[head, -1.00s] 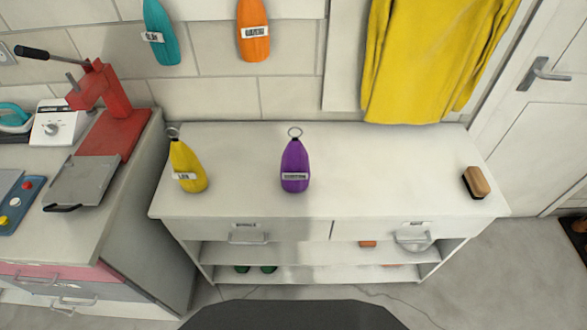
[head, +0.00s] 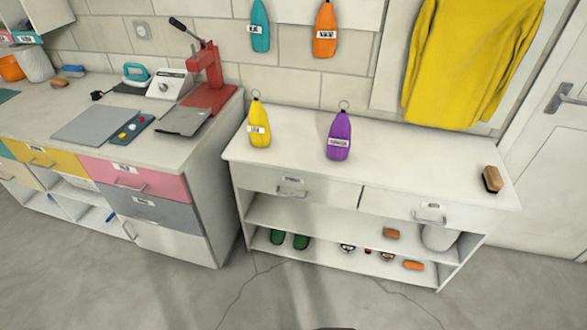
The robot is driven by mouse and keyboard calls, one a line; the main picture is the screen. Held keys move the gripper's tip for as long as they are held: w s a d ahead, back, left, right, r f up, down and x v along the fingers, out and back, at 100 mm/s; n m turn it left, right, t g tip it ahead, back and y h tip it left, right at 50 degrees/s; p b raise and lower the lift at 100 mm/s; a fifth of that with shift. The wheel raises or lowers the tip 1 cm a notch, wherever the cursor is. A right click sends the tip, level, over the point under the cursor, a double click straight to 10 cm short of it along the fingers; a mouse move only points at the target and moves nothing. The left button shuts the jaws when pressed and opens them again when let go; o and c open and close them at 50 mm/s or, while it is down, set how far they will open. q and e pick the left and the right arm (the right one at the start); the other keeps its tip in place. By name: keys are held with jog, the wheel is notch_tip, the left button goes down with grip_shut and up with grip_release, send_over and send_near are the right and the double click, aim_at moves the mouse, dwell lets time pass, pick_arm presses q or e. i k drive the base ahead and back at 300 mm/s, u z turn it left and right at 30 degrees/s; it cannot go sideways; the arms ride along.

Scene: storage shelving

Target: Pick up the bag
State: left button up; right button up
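No thing is plainly a bag. The closest shapes are a yellow tapered pouch-like item (head: 259,127) and a purple one (head: 339,137), each with a label and a ring at its top. Both stand upright and apart on the white cabinet top (head: 408,155). A teal item (head: 260,26) and an orange item (head: 325,31) of similar shape hang on the wall above. Neither of my grippers is in view.
A wooden brush (head: 492,179) sits at the cabinet top's right end. Left is a counter (head: 160,150) with a red press (head: 207,75). Green shoes (head: 290,239) and a white bucket (head: 439,237) are on the lower shelves. The floor (head: 150,290) in front is clear.

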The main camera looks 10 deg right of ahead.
aim_at(339, 142)
jog(key=u, duration=0.95)
jog(key=i, duration=0.9)
jog(key=z, duration=0.4)
